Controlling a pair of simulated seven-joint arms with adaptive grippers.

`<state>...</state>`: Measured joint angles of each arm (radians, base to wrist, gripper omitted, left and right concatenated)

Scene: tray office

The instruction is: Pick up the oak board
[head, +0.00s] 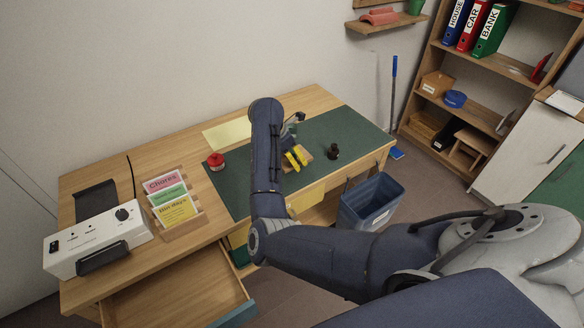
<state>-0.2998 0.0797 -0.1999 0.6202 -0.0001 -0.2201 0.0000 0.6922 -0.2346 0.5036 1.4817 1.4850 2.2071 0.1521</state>
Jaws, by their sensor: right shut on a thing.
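The oak board looks like a small light-brown wooden piece (307,154) on or just above the green desk mat (348,128). My right gripper (296,158), with yellow fingers, is at the board and shut on it. The fingers and my forearm cover part of the board, so its full shape is hidden. I cannot tell whether it touches the mat. My left gripper is not in view.
A dark knobbed object (333,152) stands close to the right of the gripper. A red round object (216,161) lies left of my forearm. A card holder (183,228) and white device (97,243) stand at left. An open drawer (180,294) juts out in front.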

